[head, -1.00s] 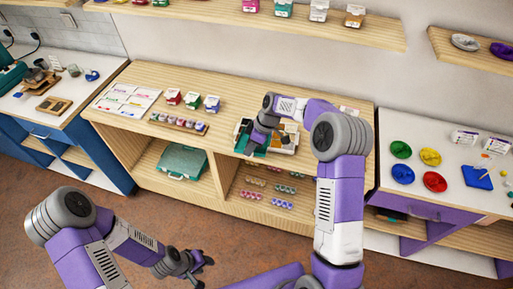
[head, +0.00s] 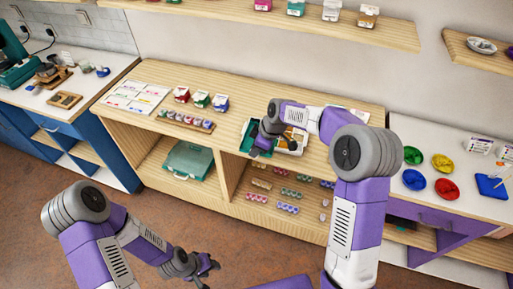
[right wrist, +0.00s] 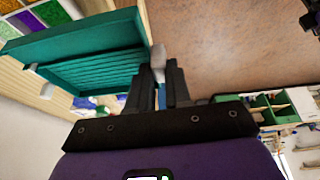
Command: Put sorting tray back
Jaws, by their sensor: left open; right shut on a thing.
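In the right wrist view a teal ridged tray part (right wrist: 95,68) lies beside my right gripper (right wrist: 158,75). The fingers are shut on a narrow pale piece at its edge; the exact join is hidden. My left gripper (head: 208,266) is open and empty, low over the floor in front of the bench.
On the bench are paper sheets (head: 135,97), small labelled boxes (head: 201,99) and a bead strip (head: 185,121). A teal case (head: 188,161) and several bead strips lie on the lower shelves. The right counter holds coloured dishes (head: 414,180). The front middle of the bench is clear.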

